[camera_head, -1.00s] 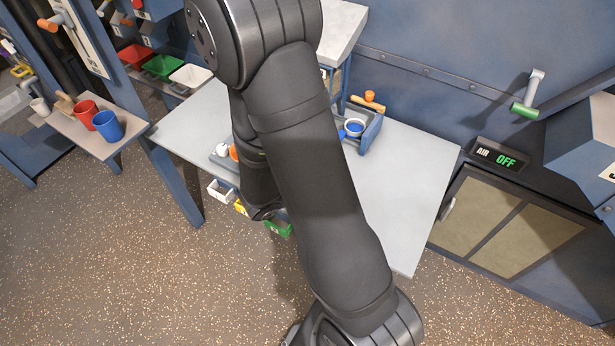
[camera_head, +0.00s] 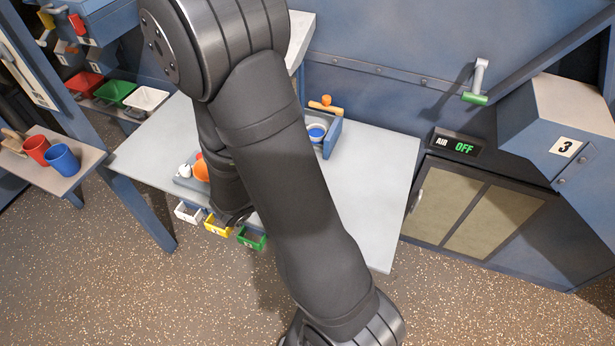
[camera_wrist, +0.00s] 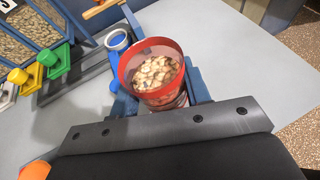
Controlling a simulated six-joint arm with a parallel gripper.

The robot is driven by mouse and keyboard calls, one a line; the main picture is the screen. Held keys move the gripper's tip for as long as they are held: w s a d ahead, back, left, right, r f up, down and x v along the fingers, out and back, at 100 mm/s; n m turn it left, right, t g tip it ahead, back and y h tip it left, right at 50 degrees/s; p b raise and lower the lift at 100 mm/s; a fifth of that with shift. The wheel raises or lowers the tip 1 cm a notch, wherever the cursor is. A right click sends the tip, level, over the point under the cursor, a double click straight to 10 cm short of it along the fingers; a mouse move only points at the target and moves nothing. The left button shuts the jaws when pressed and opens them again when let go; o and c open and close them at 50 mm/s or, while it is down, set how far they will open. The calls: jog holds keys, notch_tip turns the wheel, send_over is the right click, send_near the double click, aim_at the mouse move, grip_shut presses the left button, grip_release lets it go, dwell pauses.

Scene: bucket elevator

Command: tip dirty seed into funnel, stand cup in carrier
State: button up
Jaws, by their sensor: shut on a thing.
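My gripper (camera_wrist: 162,98) is shut on a red cup (camera_wrist: 172,46) in the wrist view. The cup holds pale, mixed seed (camera_wrist: 156,73); its open mouth faces the camera. In the head view my own arm hides the gripper and this cup. I cannot make out a funnel for certain.
A side shelf (camera_head: 80,168) holds another red cup (camera_head: 36,149) and a blue cup (camera_head: 62,158). The grey table's right part (camera_head: 370,190) is clear. A sign (camera_head: 455,145) reads AIR OFF.

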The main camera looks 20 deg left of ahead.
jog(key=s+a+f, duration=0.1)
jog(key=a, duration=0.9)
jog(key=s+a+f, duration=0.1)
jog(key=a, duration=0.9)
jog(key=s+a+f, duration=0.1)
jog(key=a, duration=0.9)
jog(key=m+y, duration=0.1)
jog(key=a+r+m+g+y, duration=0.1)
jog(key=m+y, duration=0.1)
jog(key=shift+s+a, duration=0.1)
jog(key=shift+d+r+m+t+y, duration=0.2)
jog(key=shift+d+r+m+y, duration=0.15)
jog(key=shift+m+y, duration=1.5)
jog(key=shift+d+r+m+t+y, duration=0.25)
jog(key=shift+r+m+y, duration=0.25)
jog(key=shift+m+y, duration=1.35)
jog(key=shift+d+r+m+t+y, duration=0.15)
jog(key=shift+d+r+m+y, duration=0.25)
jog(key=shift+m+y, duration=1.4)
jog(key=shift+a, duration=0.15)
